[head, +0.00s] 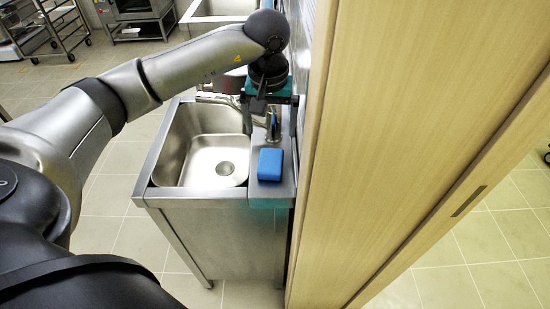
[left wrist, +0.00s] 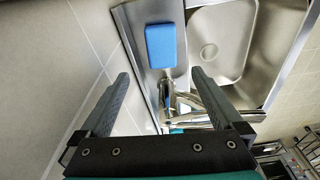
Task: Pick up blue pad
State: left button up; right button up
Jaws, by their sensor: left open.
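The blue pad (head: 270,164) lies flat on the steel ledge to the right of the sink basin, near its front corner. It also shows in the left wrist view (left wrist: 161,46), in the upper middle, beyond my fingertips. My left gripper (left wrist: 160,78) is open and empty, its two dark fingers spread apart. In the head view the left gripper (head: 264,100) is above the back of the ledge, behind the pad, and its fingers are mostly hidden. My right gripper does not show.
The steel sink (head: 200,150) has an empty basin. A metal faucet (head: 272,124) stands on the ledge behind the pad; in the wrist view the faucet (left wrist: 186,104) shows between the fingers. A tall wooden panel (head: 400,130) rises close to the right of the sink.

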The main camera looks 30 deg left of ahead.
pick_arm(q)
send_over(271, 160)
jog(key=s, duration=0.1)
jog(key=f, duration=0.6)
jog(key=shift+d+f, duration=0.25)
jog(key=shift+d, duration=0.15)
jog(key=shift+f, duration=0.45)
jog(key=shift+w+a+f+b, duration=0.15)
jog(key=shift+f, duration=0.65)
jog(key=shift+w+a+f+b, duration=0.1)
jog(key=shift+f, duration=0.7)
jog(key=shift+w+a+f+b, duration=0.15)
jog(key=shift+f, duration=0.65)
jog(key=shift+f+b, duration=0.25)
jog(key=shift+b, duration=0.1)
jog(key=shift+c, duration=0.4)
jog(key=c, duration=1.2)
jog(key=shift+o, duration=0.2)
jog(key=shift+r, duration=0.15)
